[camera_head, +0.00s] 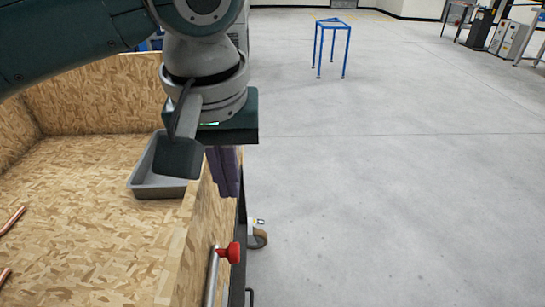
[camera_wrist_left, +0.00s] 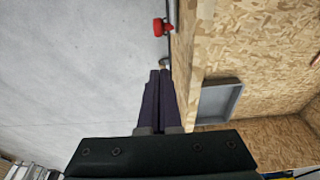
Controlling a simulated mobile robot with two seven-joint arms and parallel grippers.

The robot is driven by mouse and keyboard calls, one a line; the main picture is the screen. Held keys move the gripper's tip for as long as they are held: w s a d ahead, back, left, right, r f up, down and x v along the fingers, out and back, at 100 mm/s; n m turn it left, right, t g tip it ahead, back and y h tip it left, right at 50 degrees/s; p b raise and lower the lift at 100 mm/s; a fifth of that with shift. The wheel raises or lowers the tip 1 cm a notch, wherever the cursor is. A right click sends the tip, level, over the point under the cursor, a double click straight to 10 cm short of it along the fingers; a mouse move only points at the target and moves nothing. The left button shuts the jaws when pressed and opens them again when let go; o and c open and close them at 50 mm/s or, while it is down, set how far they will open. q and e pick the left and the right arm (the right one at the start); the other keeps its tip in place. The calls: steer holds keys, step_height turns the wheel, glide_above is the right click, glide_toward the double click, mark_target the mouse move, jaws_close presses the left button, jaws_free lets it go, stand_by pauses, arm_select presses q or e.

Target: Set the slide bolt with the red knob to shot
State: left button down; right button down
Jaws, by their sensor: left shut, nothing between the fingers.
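The slide bolt is a grey metal rod (camera_head: 212,278) along the outer right wall of the wooden bin, with a red knob (camera_head: 232,253) sticking out to the right. In the left wrist view the red knob (camera_wrist_left: 158,27) shows near the top, beside the bin wall. My left gripper (camera_head: 232,192) points down by the bin's right wall, farther from the head camera than the knob and apart from it. Its purple fingers (camera_wrist_left: 158,76) are shut together and empty. Part of the rod is cut off by the head view's lower edge. My right gripper is not in view.
The chipboard bin (camera_head: 90,225) holds a grey tray (camera_head: 160,188) in its far corner and copper tubes (camera_head: 12,221) at left. A caster (camera_head: 258,238) sits below the wall. The grey floor (camera_head: 390,190) to the right is clear up to a blue stand (camera_head: 333,45).

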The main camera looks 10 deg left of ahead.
mark_target(229, 258)
arm_select(q)
steer(key=shift+s+d+f, duration=0.1)
steer(key=shift+s+f, duration=0.15)
steer(key=shift+f, duration=0.95)
steer(key=shift+s+d+f, duration=0.1)
steer(key=shift+s+f, duration=0.1)
steer(key=shift+f, duration=0.95)
steer(key=shift+s+f, duration=0.25)
steer(key=shift+f, duration=0.95)
steer(key=s+p, duration=0.2)
steer(key=p, duration=0.1)
steer(key=s+d+p, duration=0.1)
steer(key=s+p, duration=0.1)
steer(key=shift+d+r, duration=0.1)
steer(key=shift+r, duration=0.15)
steer(key=shift+s+f, duration=0.2)
steer(key=shift+s, duration=0.05)
